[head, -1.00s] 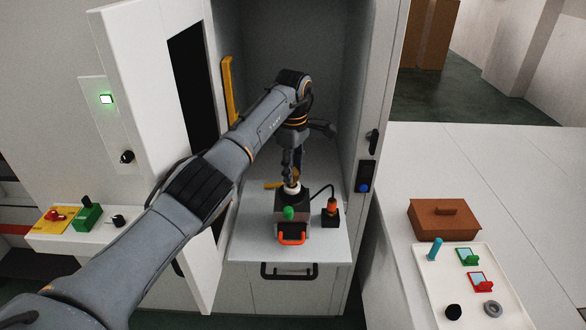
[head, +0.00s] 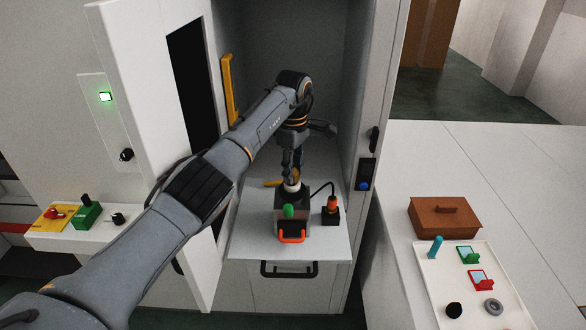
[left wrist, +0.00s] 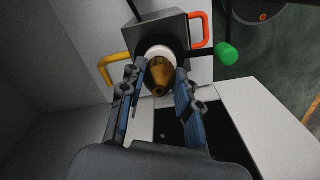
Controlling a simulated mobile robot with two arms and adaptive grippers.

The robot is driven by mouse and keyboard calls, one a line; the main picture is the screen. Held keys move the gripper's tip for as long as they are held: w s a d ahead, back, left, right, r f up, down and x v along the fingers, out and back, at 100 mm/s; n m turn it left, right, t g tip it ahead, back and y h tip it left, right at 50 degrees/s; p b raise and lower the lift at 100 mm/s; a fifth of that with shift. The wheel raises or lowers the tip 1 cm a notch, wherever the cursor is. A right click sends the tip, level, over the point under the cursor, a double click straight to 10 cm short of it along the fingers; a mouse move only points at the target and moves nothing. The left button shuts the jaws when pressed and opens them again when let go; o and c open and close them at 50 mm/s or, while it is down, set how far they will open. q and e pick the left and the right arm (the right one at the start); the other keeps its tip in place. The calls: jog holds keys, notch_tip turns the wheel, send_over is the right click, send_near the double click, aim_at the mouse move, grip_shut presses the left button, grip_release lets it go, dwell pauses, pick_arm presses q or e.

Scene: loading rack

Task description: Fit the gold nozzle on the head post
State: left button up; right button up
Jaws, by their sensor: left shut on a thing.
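The gold nozzle (left wrist: 161,78) sits between the blue-padded fingers of my left gripper (left wrist: 158,88), which is shut on it. It shows as a small gold patch in the head view (head: 296,174). The white head post (left wrist: 157,53) stands on a dark box-shaped unit (head: 292,212) on the pull-out shelf. The nozzle is at the white top of the post and overlaps it in the wrist view. I cannot tell whether it is fully seated. My left gripper (head: 292,168) is right above the post, pointing down. My right gripper is not in view.
The unit has an orange handle (head: 291,238), a green knob (head: 288,211) and a yellow handle (left wrist: 113,68). A small black block with an orange top (head: 331,211) stands close on the right. Cabinet walls flank the arm. The tray (head: 432,291) lies far right.

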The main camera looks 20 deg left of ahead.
pick_arm(q)
jog(key=shift+f+b, duration=0.3)
jog(key=shift+f, duration=0.3)
dwell(0.4)
jog(key=o, duration=1.2)
jog(key=shift+o, duration=0.2)
notch_tip(320, 180, up, 12)
jog(key=shift+r, duration=0.1)
